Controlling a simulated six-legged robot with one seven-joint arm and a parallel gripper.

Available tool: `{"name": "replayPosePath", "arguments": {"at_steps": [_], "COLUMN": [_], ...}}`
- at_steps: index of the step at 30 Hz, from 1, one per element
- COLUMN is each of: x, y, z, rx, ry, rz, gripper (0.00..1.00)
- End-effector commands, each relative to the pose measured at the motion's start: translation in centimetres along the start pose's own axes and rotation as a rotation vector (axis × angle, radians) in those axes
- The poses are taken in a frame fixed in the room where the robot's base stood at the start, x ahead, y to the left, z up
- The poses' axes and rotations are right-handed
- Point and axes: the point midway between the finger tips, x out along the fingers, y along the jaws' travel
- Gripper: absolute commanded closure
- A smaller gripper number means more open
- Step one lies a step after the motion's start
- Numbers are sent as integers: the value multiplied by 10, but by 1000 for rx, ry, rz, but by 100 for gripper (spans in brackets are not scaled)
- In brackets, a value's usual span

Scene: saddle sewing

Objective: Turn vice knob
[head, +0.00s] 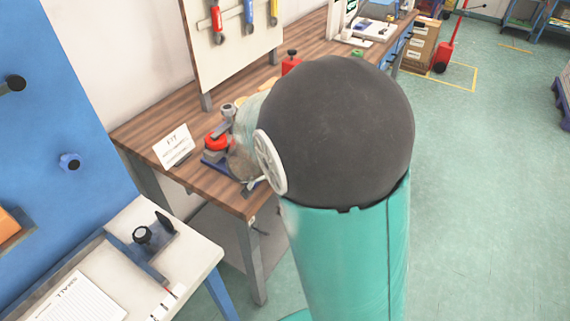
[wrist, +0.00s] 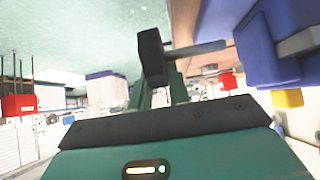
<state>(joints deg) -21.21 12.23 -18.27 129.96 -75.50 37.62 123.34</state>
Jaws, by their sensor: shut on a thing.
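A vice with a blue base (head: 213,168) stands on the wooden bench near its front edge in the head view, partly hidden by my arm. A white spoked wheel (head: 270,162) shows beside it. In the wrist view, the blue vice body (wrist: 268,45) fills the upper right. A grey rod (wrist: 200,49) runs from it to the left and ends at a dark block that I take to be the knob (wrist: 151,56). My gripper (wrist: 163,76) is shut at this rod end, though the contact is partly hidden. In the head view my gripper is hidden behind my arm.
A small sign (head: 174,146) stands on the wooden bench (head: 140,128) left of the vice. A tool board (head: 235,45) rises behind. A white side table (head: 195,235) carries a black knob on a bracket (head: 142,235).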

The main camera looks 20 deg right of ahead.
Motion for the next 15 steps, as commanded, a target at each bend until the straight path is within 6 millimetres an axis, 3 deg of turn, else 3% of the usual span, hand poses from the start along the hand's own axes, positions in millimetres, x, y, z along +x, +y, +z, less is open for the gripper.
{"name": "replayPosePath", "arguments": {"at_steps": [15], "x": [-8], "y": [-2], "z": [8], "rx": [-4], "ry": [392], "rz": [-3], "gripper": [100]}}
